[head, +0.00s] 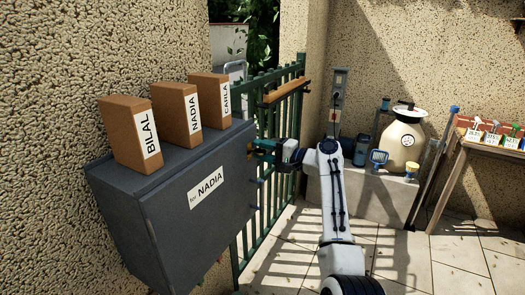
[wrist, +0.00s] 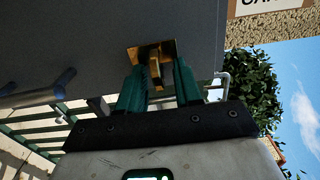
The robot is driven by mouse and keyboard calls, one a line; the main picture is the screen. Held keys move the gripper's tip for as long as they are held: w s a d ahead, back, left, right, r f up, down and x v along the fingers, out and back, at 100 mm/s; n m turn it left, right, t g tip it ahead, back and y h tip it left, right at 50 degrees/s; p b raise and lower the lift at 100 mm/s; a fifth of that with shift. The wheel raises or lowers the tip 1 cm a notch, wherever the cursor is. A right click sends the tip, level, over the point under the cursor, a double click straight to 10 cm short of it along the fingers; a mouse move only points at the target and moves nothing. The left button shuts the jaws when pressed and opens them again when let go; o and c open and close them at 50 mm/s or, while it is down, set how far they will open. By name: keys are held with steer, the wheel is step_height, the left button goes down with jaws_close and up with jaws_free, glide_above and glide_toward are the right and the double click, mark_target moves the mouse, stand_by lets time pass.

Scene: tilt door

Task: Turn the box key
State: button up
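The dark grey box (head: 165,225), labelled "for NADIA", is fixed to the wall at the left in the head view. Its brass key (wrist: 155,58) sticks out of a brass plate (wrist: 141,52) on the grey face in the wrist view. My gripper (wrist: 160,70) is at the key, with one green finger on each side of it. A gap shows between the key and the right finger; the left finger is very close to it.
Three brown packages stand on the box: BILAL (head: 135,135), NADIA (head: 180,115) and CARLA (head: 212,100). A green railing gate (head: 285,105) stands just behind my gripper. A stone ledge (head: 375,190) with a sprayer (head: 399,145) is at the right. The tiled floor is open in front.

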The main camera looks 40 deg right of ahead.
steer(key=shift+s, duration=0.15)
steer(key=b+v, duration=0.2)
steer(key=v, duration=0.8)
steer(key=shift+s, duration=0.25)
steer(key=shift+d, duration=0.15)
steer(key=s+a+f+n+g+h, duration=0.1)
steer(key=s+a+f+n+g, duration=0.35)
steer(key=a+f, duration=0.6)
steer(key=s+a+f+n+g+h, duration=0.15)
steer(key=s+a+f+g, duration=0.45)
steer(key=f, duration=0.8)
steer(key=s+a+f+n+g+h, duration=0.1)
steer(key=s+a+f+n, duration=0.1)
steer(key=s, duration=0.6)
steer(key=s+a+f+n+g+h, duration=0.1)
steer(key=s+a+f+n+g, duration=0.1)
steer(key=s, duration=0.7)
steer(key=s+a+f+n+g+h, duration=0.2)
steer(key=s+a, duration=0.3)
steer(key=s, duration=0.3)
steer(key=shift+s+f+n, duration=0.15)
steer(key=shift+f+n, duration=0.25)
steer(key=shift+n, duration=0.4)
steer(key=shift+g, duration=0.25)
